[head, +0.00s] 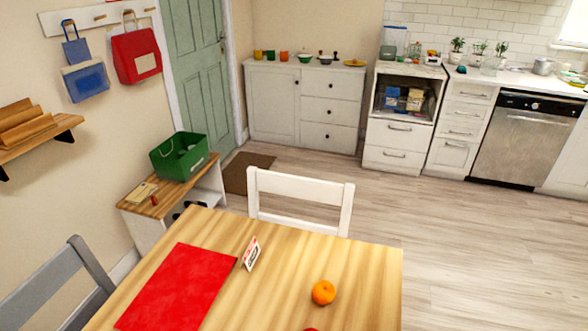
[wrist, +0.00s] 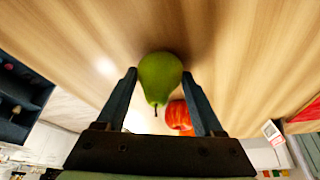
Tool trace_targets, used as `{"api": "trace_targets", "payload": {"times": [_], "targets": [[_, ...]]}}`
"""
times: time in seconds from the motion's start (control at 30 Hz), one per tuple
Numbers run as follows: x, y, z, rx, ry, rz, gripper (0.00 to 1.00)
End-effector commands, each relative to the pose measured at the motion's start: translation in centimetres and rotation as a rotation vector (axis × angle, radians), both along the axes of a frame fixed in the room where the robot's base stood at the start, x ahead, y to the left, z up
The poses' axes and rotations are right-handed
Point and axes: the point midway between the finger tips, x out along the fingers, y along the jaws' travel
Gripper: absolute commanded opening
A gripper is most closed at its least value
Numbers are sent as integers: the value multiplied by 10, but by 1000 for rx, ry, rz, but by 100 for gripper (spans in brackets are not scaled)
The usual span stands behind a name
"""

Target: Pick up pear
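A green pear (wrist: 160,75) shows in the wrist view, on or just above the wooden table surface, with its stem towards my gripper. My gripper (wrist: 160,76) is open, with one finger on each side of the pear and a small gap showing beside it. A red apple (wrist: 179,115) is close to the pear, partly hidden by the right finger. In the head view neither my gripper nor the pear is visible.
The wooden table (head: 225,240) bears a red mat (head: 180,287), a small card (head: 251,254) and an orange (head: 323,292). A red bit of fruit (head: 311,329) shows at the bottom edge. A white chair (head: 300,187) stands behind the table.

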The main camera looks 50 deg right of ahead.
Motion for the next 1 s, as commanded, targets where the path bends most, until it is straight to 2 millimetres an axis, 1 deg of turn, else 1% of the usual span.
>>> {"api": "trace_targets", "payload": {"times": [0.03,0.17,0.2,0.27,0.3,0.47,0.57,0.67,0.9,1.0], "targets": [[0,0,0,0,0,0,55],[0,0,0,0,0,0,32],[0,0,0,0,0,0,24],[0,0,0,0,0,0,14],[0,0,0,0,0,0,10],[0,0,1,-1,0,0,10],[0,0,5,-1,-2,0,10],[1,-1,18,-2,-4,-2,10],[1,-1,68,-3,-5,-2,10],[1,0,84,-1,-4,-2,10]]}}
